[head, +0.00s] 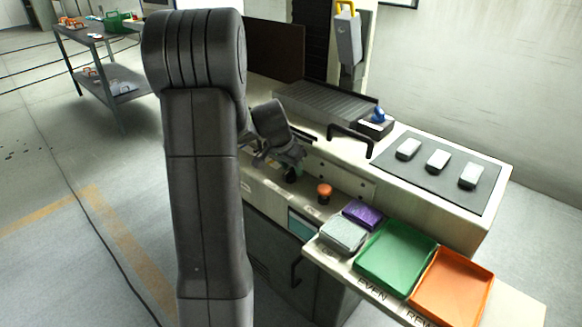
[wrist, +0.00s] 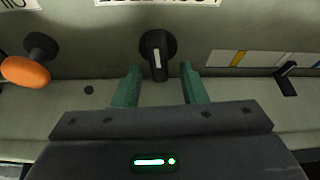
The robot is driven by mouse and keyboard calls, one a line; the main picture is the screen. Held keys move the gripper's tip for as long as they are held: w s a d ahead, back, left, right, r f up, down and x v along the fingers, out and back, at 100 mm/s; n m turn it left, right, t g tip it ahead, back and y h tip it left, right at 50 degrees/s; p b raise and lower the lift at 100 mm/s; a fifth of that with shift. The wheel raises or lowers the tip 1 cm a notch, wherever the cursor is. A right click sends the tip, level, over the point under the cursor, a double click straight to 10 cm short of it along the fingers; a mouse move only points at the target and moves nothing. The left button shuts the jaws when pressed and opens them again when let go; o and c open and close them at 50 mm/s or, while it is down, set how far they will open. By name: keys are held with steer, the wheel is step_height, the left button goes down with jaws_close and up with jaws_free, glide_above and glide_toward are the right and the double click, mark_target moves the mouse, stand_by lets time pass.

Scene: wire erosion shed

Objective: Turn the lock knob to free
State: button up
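A black rotary knob (wrist: 157,54) with a white pointer mark sits on the pale machine panel in the wrist view. Its pointer stands about upright in that picture. My gripper (wrist: 160,72) has two green fingers, spread apart on either side below the knob. They appear empty and not closed on the knob. In the head view my gripper (head: 291,172) is at the machine's front panel, left of an orange button (head: 324,190). The knob is not discernible there, behind or beside my gripper.
The orange button (wrist: 26,72) is left of the knob in the wrist view; a small black lever (wrist: 288,80) is right. A cart (head: 105,75) stands far left.

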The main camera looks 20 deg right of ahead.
jaws_close()
stand_by(0.4)
steer(key=n+p, duration=0.1)
steer(key=n+t+p, duration=0.1)
steer(key=n, duration=0.1)
steer(key=shift+w+r+n+y+p, duration=0.1)
steer(key=shift+r+n+y+p, duration=0.05)
steer(key=shift+n+y+p, duration=0.15)
steer(key=shift+w+a+f+n+t+y+p, duration=0.1)
steer(key=shift+n+t+y+p, duration=0.35)
steer(key=shift+n, duration=0.55)
steer(key=shift+f+n+t+y+p, duration=0.2)
steer(key=shift+n+p, duration=0.35)
steer(key=shift+n, duration=0.45)
steer(key=shift+r, duration=0.1)
jaws_free()
